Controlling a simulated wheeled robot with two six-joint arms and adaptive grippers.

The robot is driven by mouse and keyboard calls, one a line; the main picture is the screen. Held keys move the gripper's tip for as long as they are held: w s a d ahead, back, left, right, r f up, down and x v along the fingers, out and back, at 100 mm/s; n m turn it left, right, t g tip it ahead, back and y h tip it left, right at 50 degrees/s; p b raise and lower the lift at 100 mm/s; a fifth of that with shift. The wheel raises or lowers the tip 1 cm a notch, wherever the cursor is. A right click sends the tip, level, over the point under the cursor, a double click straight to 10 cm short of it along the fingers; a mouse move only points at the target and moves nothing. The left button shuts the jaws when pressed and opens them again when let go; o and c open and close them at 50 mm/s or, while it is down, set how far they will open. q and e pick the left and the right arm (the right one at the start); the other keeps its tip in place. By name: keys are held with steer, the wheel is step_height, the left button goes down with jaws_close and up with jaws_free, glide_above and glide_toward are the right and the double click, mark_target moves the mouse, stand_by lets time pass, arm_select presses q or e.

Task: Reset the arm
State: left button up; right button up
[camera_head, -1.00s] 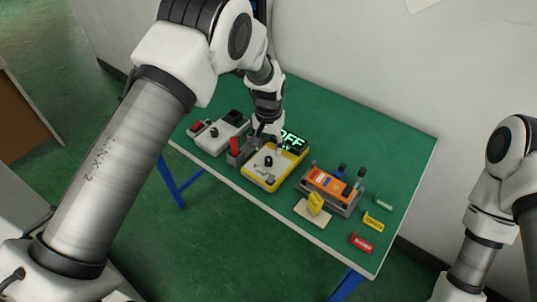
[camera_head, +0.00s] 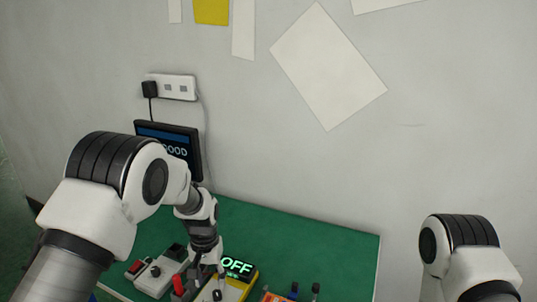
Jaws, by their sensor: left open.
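My left arm comes in from the left and reaches down over the green table. My left gripper (camera_head: 207,272) is open, just above the fixtures, beside a red lever (camera_head: 178,284). The yellow box (camera_head: 238,282) with a lit "OFF" display (camera_head: 238,266) is right next to it, and its lower part is cut off by the picture edge. My right arm shows at the lower right, but its gripper is outside the picture.
A light grey box (camera_head: 158,276) with a red switch stands left of the gripper. An orange fixture (camera_head: 274,297) is partly cut off at the bottom. A dark screen (camera_head: 172,142) stands behind my left arm by the wall. The table's back right (camera_head: 340,255) is clear.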

arm_select(q)
steer(key=s+a+f+g+b, duration=0.1)
steer(key=s+a+f+g, duration=0.1)
steer(key=s+f, duration=0.7)
steer(key=s+a+f+g+b, duration=0.1)
steer(key=s+a+f+g, duration=0.15)
steer(key=s+f, duration=0.7)
steer(key=s+a+f+t, duration=0.1)
steer(key=s+t, duration=0.1)
steer(key=s, duration=0.5)
steer(key=s+a+f+n+t+b, duration=0.1)
steer(key=s+t, duration=0.2)
steer(key=s, duration=0.5)
steer(key=shift+a+f, duration=0.3)
steer(key=shift+f, duration=0.1)
steer(key=shift+t, duration=0.25)
